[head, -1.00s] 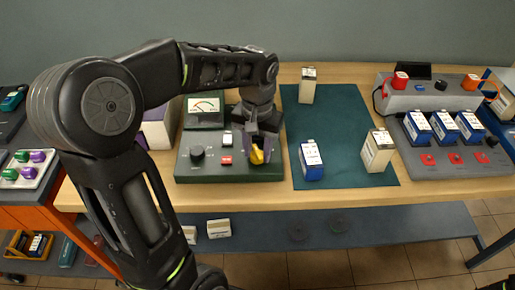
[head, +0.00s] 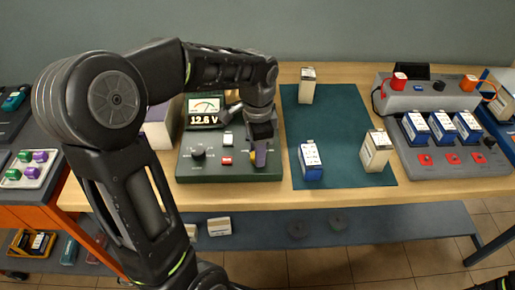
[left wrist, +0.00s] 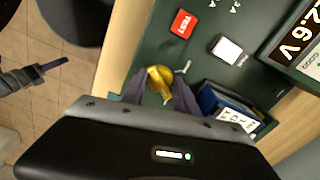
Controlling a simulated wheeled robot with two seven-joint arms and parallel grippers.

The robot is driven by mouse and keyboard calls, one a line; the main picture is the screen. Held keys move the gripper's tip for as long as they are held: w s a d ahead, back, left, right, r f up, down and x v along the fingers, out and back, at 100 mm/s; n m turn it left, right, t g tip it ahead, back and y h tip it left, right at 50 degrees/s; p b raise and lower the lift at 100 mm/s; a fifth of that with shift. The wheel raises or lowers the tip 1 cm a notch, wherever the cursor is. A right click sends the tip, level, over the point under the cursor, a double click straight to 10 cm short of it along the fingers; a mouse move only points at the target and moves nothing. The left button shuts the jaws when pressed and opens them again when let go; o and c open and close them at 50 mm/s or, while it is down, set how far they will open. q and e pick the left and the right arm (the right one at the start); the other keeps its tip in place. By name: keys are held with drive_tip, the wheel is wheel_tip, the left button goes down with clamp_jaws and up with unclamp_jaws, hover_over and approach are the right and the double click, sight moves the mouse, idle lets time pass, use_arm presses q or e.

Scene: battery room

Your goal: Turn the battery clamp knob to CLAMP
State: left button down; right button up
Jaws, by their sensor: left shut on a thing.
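The yellow clamp knob (left wrist: 160,78) is on the dark green tester (head: 210,174), near its front right corner. In the head view only a sliver of the knob (head: 252,157) shows beside the finger. My left gripper (left wrist: 158,88) points down and is shut on the knob, one finger on each side. It also shows in the head view (head: 259,154). White marks sit beside the knob; their wording is unreadable. A blue battery (left wrist: 230,105) is beside the gripper in the wrist view. The tester display (head: 204,121) reads 12.6 V. My right gripper (left wrist: 45,70) appears partly over the floor; its jaws are unclear.
The tester has a black knob (head: 198,152), a red button (head: 227,160) and a white button (head: 228,139). A teal mat (head: 340,125) holds a blue battery (head: 310,160) and two cream ones. A grey charger rack (head: 450,165) stands at right.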

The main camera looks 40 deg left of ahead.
use_arm(q)
drive_tip(key=shift+m, duration=1.2)
drive_tip(key=c, duration=0.9)
unclamp_jaws()
drive_tip(key=shift+r, duration=3.95)
drive_tip(key=shift+f, duration=0.1)
